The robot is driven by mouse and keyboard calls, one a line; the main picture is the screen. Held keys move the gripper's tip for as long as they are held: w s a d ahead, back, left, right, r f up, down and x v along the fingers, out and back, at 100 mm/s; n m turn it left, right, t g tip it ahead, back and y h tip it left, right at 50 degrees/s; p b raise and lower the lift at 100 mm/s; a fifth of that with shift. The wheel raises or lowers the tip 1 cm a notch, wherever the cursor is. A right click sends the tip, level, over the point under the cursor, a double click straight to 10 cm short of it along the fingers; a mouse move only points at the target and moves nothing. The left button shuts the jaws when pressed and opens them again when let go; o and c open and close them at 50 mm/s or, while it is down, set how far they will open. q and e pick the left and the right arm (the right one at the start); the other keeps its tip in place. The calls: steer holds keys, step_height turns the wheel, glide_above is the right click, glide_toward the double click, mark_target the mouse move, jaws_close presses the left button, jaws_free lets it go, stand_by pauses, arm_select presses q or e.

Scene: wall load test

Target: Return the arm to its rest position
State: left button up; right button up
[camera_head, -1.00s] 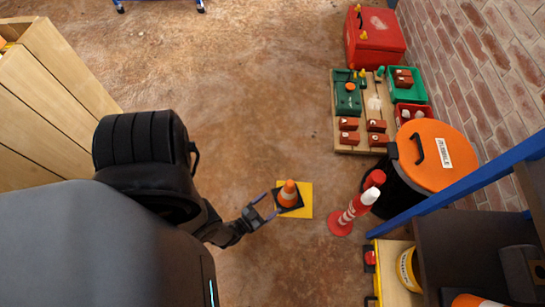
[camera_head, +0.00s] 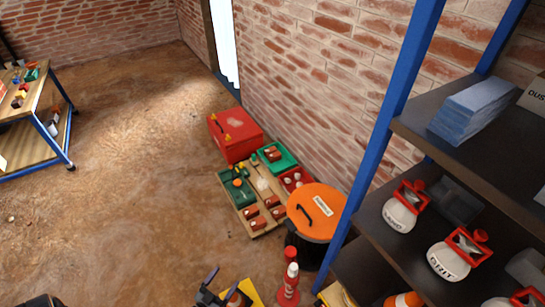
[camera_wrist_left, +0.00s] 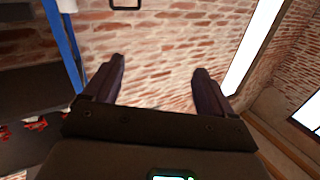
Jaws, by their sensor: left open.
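My left gripper (camera_head: 220,284) shows at the bottom of the head view, with its two dark fingers raised. In the left wrist view the gripper (camera_wrist_left: 160,76) is open and empty, with only brick wall seen between its fingers. In the head view it is in front of or beside a small orange cone (camera_head: 236,299) on a yellow mat (camera_head: 251,291), both partly cut off by the bottom edge. I cannot tell the gap to the cone. My right gripper is not in view.
A blue-framed shelf (camera_head: 392,125) with several white-and-red containers stands at right. A bin with an orange lid (camera_head: 316,212), a red-and-white post (camera_head: 289,278) and a red box (camera_head: 235,135) line the wall. A workbench (camera_head: 40,105) is at upper left.

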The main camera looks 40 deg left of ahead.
arm_select(q)
steer(key=w+d+r+m+g+h+p, duration=0.1)
steer(key=w+d+r+g+h+p, duration=0.3)
steer(key=r, duration=0.6)
steer(key=w+d+r+m+y+p, duration=0.1)
steer(key=w+d+r+p, duration=0.15)
steer(key=d+r, duration=0.6)
steer(key=w+d+r+m+g+h+p, duration=0.1)
steer(key=w+d+r+g+h+p, duration=0.2)
steer(key=r, duration=0.9)
steer(key=s+r+g+y, duration=0.2)
steer(key=s+r+g, duration=0.35)
steer(key=s, duration=0.55)
step_height(320, 180, up, 37)
steer(key=g+p, duration=0.1)
steer(key=p, duration=3.7)
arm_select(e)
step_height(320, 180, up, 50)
arm_select(q)
step_height(320, 180, down, 75)
steer(key=b, duration=7.4)
steer(key=shift+s+d+b, duration=0.25)
steer(key=shift+d+b, duration=0.05)
steer(key=shift+b, duration=0.05)
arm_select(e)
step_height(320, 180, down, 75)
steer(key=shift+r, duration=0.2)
